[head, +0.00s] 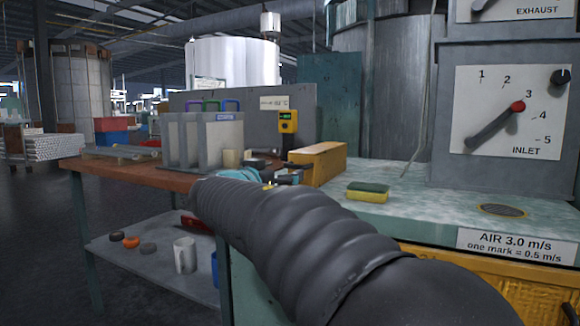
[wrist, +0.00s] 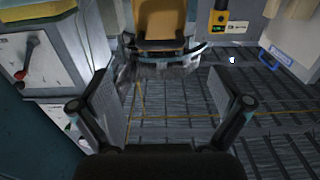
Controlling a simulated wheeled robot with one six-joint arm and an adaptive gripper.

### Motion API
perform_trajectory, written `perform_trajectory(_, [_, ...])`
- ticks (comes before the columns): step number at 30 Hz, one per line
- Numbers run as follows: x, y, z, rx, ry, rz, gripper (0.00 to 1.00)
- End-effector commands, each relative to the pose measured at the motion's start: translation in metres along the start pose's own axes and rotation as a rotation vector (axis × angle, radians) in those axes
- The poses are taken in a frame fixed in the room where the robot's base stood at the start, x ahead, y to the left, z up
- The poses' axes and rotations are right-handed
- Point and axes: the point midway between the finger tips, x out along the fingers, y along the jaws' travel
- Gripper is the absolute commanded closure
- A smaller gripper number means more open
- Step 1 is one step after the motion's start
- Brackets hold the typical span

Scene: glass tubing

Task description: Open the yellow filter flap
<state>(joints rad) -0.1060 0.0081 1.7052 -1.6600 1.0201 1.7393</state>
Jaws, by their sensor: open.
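A yellow flap-like piece (wrist: 160,20) with a dark bar along its lower edge shows at the top middle of the wrist view. It appears to match the yellow box-shaped piece (head: 322,158) at the back of the green bench in the head view. My gripper (wrist: 160,90) is open and empty, with its two pads wide apart. The yellow piece lies beyond the gap between them, with no visible contact. In the head view my gripper (head: 282,168) is small and partly hidden by my dark sleeved arm. A second yellow panel (head: 500,290) is below the air label.
A yellow and green sponge (head: 368,191) lies on the green bench (head: 420,222). The inlet dial (head: 512,110) stands at right. A grey rack (head: 200,140) stands on the brown table (head: 120,172) at left, near a yellow meter (head: 288,121). A low shelf holds a mug (head: 185,256).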

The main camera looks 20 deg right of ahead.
Motion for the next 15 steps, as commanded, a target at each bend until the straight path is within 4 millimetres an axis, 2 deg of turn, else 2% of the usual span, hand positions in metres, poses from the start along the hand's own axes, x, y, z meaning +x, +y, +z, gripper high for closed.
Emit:
perform_trajectory(7, [0.047,0.001,-0.001,-0.001,-0.002,0.004,0.00])
perform_trajectory(15, [0.078,0.001,-0.001,-0.001,-0.001,0.002,0.00])
